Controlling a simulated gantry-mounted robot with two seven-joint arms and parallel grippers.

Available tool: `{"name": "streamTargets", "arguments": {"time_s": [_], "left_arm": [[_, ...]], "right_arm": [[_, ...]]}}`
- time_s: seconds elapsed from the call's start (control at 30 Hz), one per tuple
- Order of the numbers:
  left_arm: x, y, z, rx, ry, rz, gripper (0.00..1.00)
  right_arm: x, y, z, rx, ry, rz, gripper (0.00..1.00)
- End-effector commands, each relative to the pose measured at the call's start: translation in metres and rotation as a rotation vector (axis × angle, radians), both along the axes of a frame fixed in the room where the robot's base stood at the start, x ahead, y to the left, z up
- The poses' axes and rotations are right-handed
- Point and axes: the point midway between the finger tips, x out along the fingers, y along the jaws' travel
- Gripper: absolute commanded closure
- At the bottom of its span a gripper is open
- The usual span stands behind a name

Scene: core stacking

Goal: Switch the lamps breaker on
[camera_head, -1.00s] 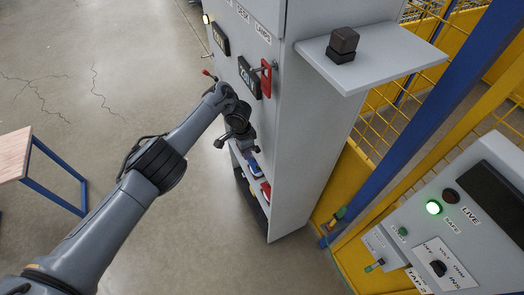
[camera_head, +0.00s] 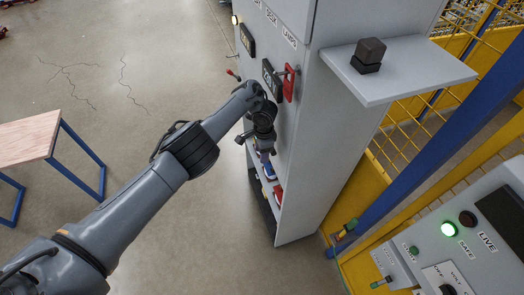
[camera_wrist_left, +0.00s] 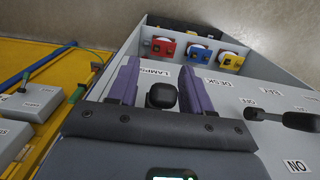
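The lamps breaker's black handle (camera_wrist_left: 162,95) shows in the left wrist view beside the upside-down LAMPS label (camera_wrist_left: 157,71). My left gripper (camera_wrist_left: 159,68) has its two purple fingers spread, one on each side of this handle, with gaps visible. I cannot tell how deep the handle sits between them. In the head view my left gripper (camera_head: 265,156) points down close to the grey cabinet's front (camera_head: 308,150), below the LAMPS label (camera_head: 289,38). There the arm and gripper hide the lamps handle. My right gripper is in neither view.
A second breaker handle (camera_wrist_left: 298,120) is beside OFF and ON labels. A red lock-like part (camera_head: 290,83) projects from the cabinet. Red (camera_wrist_left: 163,47), blue (camera_wrist_left: 197,54) and yellow (camera_wrist_left: 231,61) items sit on the low shelf. A side shelf (camera_head: 410,80) holds a dark block (camera_head: 368,55).

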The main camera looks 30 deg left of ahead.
Motion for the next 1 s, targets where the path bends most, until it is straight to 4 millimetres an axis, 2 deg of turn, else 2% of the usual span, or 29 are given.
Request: {"name": "streamTargets", "arguments": {"time_s": [0.37, 0.57, 0.7, 1.0], "left_arm": [[0.002, 0.0, 0.008, -0.001, -0.004, -0.001, 0.51], [0.003, -0.001, 0.035, -0.001, -0.006, -0.002, 0.51], [0.004, -0.002, 0.065, -0.001, -0.004, -0.001, 0.51], [0.006, -0.003, 0.1, 0.0, -0.001, 0.0, 0.51]], "right_arm": [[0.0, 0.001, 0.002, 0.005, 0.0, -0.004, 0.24], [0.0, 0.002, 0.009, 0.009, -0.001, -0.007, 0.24], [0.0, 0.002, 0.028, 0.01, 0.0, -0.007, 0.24], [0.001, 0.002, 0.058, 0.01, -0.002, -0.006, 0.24]]}}
